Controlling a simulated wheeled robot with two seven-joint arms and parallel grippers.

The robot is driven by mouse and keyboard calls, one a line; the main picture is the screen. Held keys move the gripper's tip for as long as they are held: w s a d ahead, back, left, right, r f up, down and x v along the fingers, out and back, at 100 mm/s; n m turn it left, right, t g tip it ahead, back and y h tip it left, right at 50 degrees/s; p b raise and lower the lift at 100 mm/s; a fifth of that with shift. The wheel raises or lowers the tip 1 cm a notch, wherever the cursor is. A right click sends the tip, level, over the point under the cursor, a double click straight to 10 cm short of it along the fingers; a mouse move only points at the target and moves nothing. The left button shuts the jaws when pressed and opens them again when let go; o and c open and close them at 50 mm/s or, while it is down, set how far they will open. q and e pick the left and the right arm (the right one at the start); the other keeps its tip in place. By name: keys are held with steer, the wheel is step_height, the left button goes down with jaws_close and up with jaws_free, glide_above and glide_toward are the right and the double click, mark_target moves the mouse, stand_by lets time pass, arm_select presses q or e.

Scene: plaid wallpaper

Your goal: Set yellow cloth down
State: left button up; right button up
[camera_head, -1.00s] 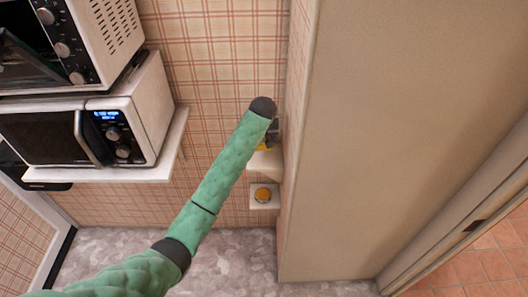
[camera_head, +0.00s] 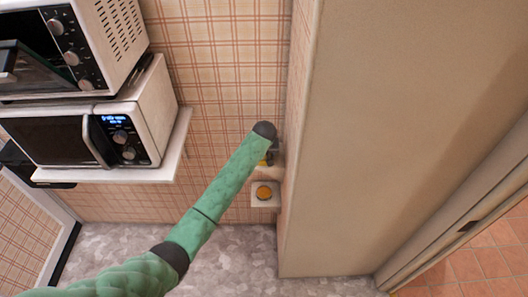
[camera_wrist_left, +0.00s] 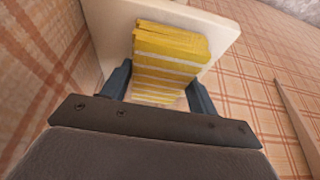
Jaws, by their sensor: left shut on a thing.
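The yellow cloth (camera_wrist_left: 170,45) is a folded stack with white stripes. In the left wrist view it lies between the two dark fingers of my left gripper (camera_wrist_left: 158,74), which is shut on it. A white shelf board (camera_wrist_left: 108,22) shows behind and around the cloth; I cannot tell whether the cloth touches it. In the head view my green left arm hides most of the gripper, and only a small yellow bit of the cloth (camera_head: 264,162) shows by the small wall shelf (camera_head: 277,172). My right gripper is not in view.
A lower small shelf (camera_head: 265,203) holds a round orange thing (camera_head: 264,192). A tall beige panel (camera_head: 400,130) stands close to the right of the shelves. Two microwave-like ovens, the lower one (camera_head: 150,110) on a white shelf (camera_head: 110,176), are at the left.

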arm_select(q)
steer(key=o, duration=0.9)
steer(key=shift+f, duration=0.1)
steer(key=shift+o, duration=0.2)
